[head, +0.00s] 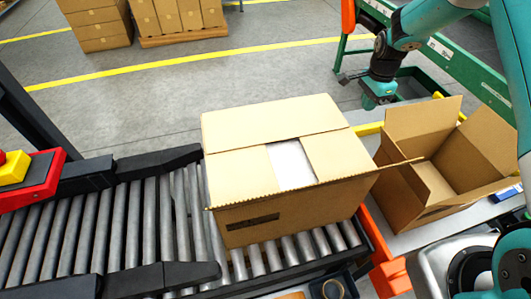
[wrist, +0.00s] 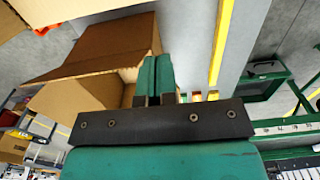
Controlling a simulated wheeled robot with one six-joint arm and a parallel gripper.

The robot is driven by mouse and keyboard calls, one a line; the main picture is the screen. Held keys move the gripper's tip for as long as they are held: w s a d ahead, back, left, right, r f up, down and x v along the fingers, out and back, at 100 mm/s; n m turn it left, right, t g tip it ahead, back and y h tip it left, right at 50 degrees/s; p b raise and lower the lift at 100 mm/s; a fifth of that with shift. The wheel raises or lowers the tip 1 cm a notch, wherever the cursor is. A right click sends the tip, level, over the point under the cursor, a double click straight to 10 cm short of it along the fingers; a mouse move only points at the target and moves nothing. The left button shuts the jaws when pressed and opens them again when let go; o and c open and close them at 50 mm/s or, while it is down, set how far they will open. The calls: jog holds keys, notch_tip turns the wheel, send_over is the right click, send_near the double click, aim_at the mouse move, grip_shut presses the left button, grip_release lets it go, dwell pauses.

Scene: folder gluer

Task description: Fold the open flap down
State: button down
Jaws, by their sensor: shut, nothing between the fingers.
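A cardboard box (head: 285,170) sits on the roller conveyor in the head view. Its far flap (head: 270,122) lies folded over the top, and two side flaps lie inward with white contents (head: 290,165) showing between them. The near flap (head: 313,184) is open, seen almost edge-on, sticking outward along the front edge with its right end reaching past the box. My gripper (head: 376,100) is beyond and right of this box, apart from it, pointing down. In the wrist view its teal fingers (wrist: 155,76) are together and empty.
An open, empty-looking box (head: 432,180) stands on a table at the right, its flaps up. A red and yellow button unit (head: 25,170) is at the left. Stacked boxes (head: 175,15) are at the back. Grey floor (head: 180,95) behind the conveyor is clear.

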aim_at(274, 146)
notch_tip(274, 146, down, 13)
jog(key=b, duration=0.8)
jog(key=s+a, duration=0.2)
jog(key=a, duration=0.8)
jog(key=s+a, duration=0.2)
jog(key=a, duration=0.9)
jog(key=s+a+b, duration=0.1)
jog(key=s+a, duration=0.1)
jog(key=a, duration=0.9)
jog(key=shift+s+f, duration=0.1)
jog(key=shift+f, duration=0.1)
jog(key=shift+w+d, duration=0.2)
jog(key=shift+d, duration=0.85)
jog(key=shift+w+d, duration=0.2)
jog(key=shift+d, duration=0.8)
jog(key=shift+r+p, duration=0.15)
jog(key=shift+p, duration=0.15)
notch_tip(274, 146, up, 10)
jog(key=p, duration=0.6)
jog(key=shift+r+p, duration=0.1)
jog(key=shift+p, duration=0.25)
